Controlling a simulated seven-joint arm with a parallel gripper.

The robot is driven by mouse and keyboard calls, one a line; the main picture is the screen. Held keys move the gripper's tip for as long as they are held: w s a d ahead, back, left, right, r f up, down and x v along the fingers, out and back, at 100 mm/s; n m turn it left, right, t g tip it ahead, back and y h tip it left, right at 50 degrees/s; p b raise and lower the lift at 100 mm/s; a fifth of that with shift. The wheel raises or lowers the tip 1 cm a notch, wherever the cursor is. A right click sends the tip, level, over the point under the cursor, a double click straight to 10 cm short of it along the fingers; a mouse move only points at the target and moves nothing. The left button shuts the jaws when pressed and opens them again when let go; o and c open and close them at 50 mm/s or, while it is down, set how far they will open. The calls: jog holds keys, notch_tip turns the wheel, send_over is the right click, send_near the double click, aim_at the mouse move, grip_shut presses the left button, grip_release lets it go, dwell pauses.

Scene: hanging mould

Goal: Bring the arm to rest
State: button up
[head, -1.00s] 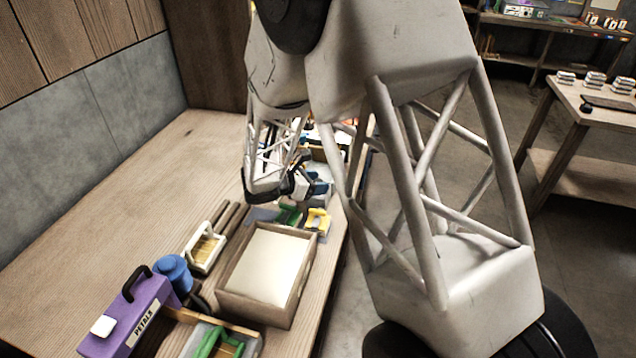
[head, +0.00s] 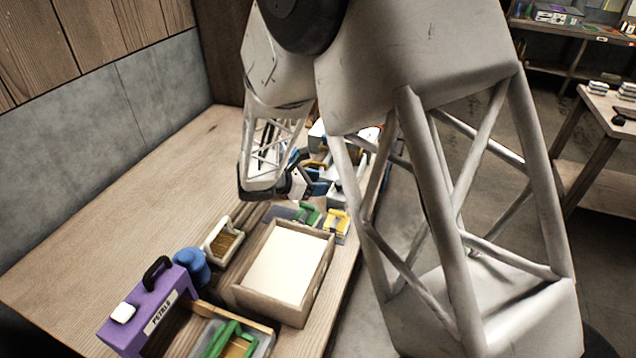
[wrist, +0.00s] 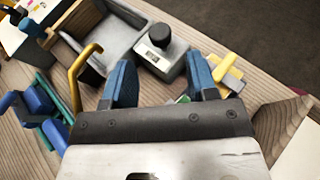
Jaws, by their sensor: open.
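My gripper (wrist: 163,85) shows in the wrist view with two blue fingers spread apart and nothing between them. It hangs above the workbench, with a grey box with a black knob (wrist: 162,55) beyond the fingertips. A yellow-handled thing (wrist: 232,70) is by the right finger and a yellow curved handle (wrist: 78,72) is to the left. In the head view my arm reaches over the far part of the bench (head: 120,215), and its end is partly hidden behind my own links.
Green and yellow tools (head: 338,224) lie beyond the tray. The bench's left side is bare.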

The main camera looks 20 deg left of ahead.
jog(key=s+d+r+m+g+y, duration=0.1)
jog(key=s+d+r+m+g, duration=0.25)
jog(key=d, duration=0.55)
jog(key=s+d+r+m+g, duration=0.1)
jog(key=s+d+r+m, duration=0.1)
jog(key=d+r+m, duration=0.6)
jog(key=s+d+r+m+g+y, duration=0.1)
jog(key=s+d+r+g, duration=0.15)
jog(key=d, duration=0.85)
jog(key=s+d+r+m+y, duration=0.3)
jog(key=s+d+m, duration=0.4)
jog(key=s, duration=0.5)
jog(key=s+d+r+m+y, duration=0.3)
jog(key=s+d+m, duration=0.4)
jog(key=s, duration=0.5)
jog(key=shift+d+r+m+y, duration=0.35)
jog(key=shift+d+y, duration=0.35)
jog(key=shift+d, duration=0.55)
jog(key=shift+w, duration=0.1)
